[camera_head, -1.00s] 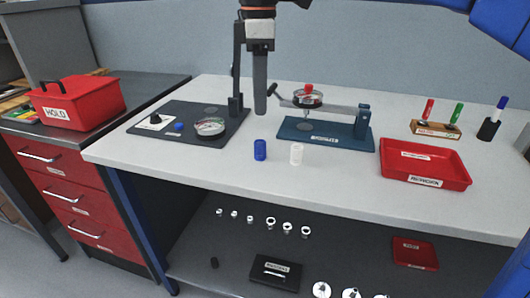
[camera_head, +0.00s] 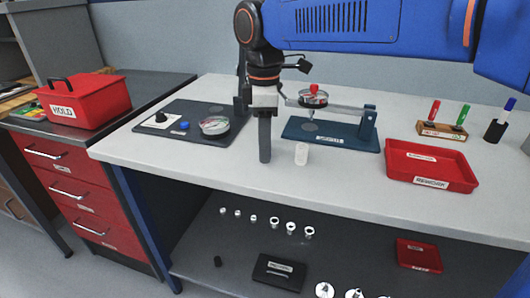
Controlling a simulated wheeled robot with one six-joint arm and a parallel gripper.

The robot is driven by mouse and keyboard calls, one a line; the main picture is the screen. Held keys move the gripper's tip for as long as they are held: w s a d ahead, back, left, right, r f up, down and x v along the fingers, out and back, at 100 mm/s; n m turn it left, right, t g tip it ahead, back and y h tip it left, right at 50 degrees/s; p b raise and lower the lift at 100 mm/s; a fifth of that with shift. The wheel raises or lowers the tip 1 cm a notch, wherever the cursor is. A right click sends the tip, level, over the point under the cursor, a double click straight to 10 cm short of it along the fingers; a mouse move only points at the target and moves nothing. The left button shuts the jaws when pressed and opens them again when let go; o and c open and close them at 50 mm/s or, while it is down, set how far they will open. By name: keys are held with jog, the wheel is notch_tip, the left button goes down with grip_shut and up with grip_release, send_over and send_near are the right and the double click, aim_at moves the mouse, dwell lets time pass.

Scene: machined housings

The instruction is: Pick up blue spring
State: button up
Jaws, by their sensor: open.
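My gripper (camera_head: 265,158) points straight down at the front middle of the light grey bench top. I see its fingers from the side, one covering the other, and it is open. The blue spring, a small upright blue cylinder in the earlier view, is hidden now behind the fingers. I cannot tell whether the fingers stand around it or in front of it. A white cylinder of like size (camera_head: 301,154) stands upright just right of my gripper.
A black fixture with a dial (camera_head: 215,126) is behind left, and a blue press-like fixture (camera_head: 342,139) behind right. A red tray (camera_head: 432,183) lies at the right, near a marker stand (camera_head: 441,132). A red HOLD box (camera_head: 84,103) stands on the left cabinet. Bench front is clear.

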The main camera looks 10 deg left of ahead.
jog(key=shift+f, duration=0.2)
grip_shut()
